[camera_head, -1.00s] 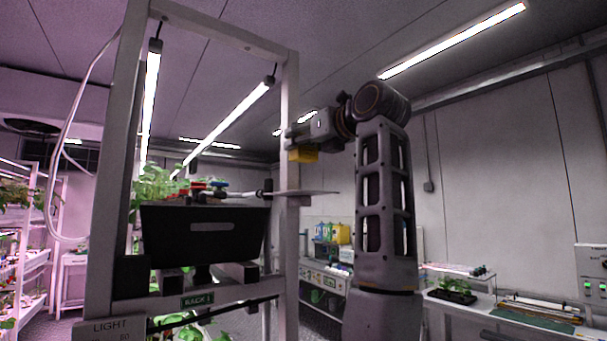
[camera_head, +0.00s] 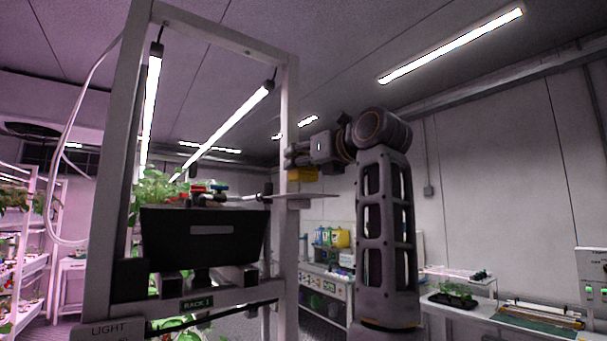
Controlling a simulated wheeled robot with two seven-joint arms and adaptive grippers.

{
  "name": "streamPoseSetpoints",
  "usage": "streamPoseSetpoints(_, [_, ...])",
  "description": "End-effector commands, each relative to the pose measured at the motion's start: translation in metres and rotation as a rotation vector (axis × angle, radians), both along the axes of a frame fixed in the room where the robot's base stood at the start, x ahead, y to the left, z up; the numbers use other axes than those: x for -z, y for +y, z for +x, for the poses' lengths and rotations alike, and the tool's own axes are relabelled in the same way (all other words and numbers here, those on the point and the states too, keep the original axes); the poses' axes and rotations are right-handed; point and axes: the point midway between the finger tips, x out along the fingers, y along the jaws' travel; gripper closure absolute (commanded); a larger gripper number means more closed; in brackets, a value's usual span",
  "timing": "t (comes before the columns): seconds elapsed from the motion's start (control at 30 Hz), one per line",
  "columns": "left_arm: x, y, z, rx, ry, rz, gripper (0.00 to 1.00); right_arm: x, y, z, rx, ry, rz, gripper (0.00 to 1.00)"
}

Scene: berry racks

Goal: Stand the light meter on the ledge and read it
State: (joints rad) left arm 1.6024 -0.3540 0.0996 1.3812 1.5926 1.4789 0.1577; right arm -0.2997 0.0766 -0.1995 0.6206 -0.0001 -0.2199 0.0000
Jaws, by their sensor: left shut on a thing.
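My left gripper (camera_head: 297,160) is beside the rack's right front post, its fingers pointing left and partly hard to make out. It is shut on a small yellow block-like thing, which I take for the light meter (camera_head: 302,174). The meter hangs below the fingers, just above the thin pale ledge (camera_head: 315,198) that juts right from the post. A small gap seems to show between meter and ledge. No reading on the meter can be seen. My right gripper is out of view.
Light tubes (camera_head: 228,123) hang above. A card marked LIGHT (camera_head: 108,331) is at lower left. A bench with a yellow container (camera_head: 341,238) stands behind.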

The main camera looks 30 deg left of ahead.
Motion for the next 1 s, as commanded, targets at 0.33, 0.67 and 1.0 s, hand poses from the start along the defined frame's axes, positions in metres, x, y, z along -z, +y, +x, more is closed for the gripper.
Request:
streamPoseSetpoints(0.33, [0.028, 0.000, 0.000, -0.001, 0.001, 0.000, 0.76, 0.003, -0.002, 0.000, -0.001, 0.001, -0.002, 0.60])
streamPoseSetpoints(0.67, [0.030, 0.000, 0.000, 0.000, 0.000, 0.000, 0.76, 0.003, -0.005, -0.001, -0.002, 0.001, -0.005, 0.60])
streamPoseSetpoints(1.0, [0.033, 0.000, 0.000, 0.000, 0.000, 0.000, 0.35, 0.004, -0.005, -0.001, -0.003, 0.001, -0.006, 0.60])
